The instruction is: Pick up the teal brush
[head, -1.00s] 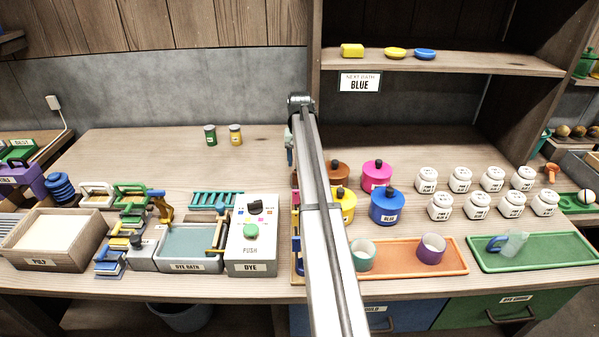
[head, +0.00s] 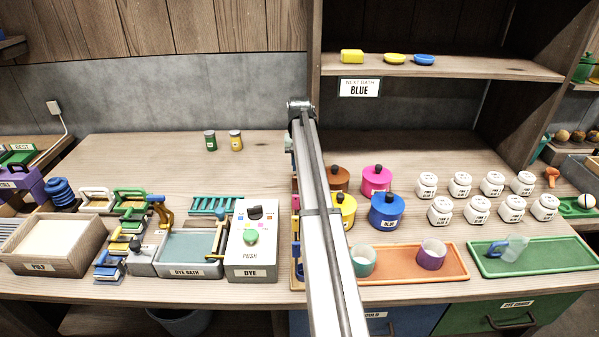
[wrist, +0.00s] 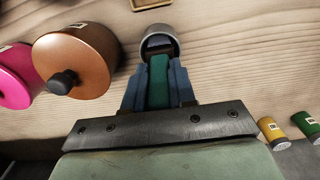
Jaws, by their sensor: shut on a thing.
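In the wrist view my gripper (wrist: 158,92) is shut on a teal-green upright piece (wrist: 158,72), which fits the teal brush. Its two blue-grey fingers press on either side of it. A round grey ring or cup with a dark inside (wrist: 157,40) sits at the far end of the teal piece. I cannot tell whether the brush stands in it or whether it is part of the brush. In the head view my arm hides the gripper and the brush.
A brown pot (wrist: 78,67) and a pink pot (wrist: 12,75) stand left of the gripper in the wrist view. Yellow (wrist: 273,132) and green (wrist: 306,125) jars stand at right. In the head view the counter's back left is largely clear. A shelf (head: 440,66) overhangs the back right.

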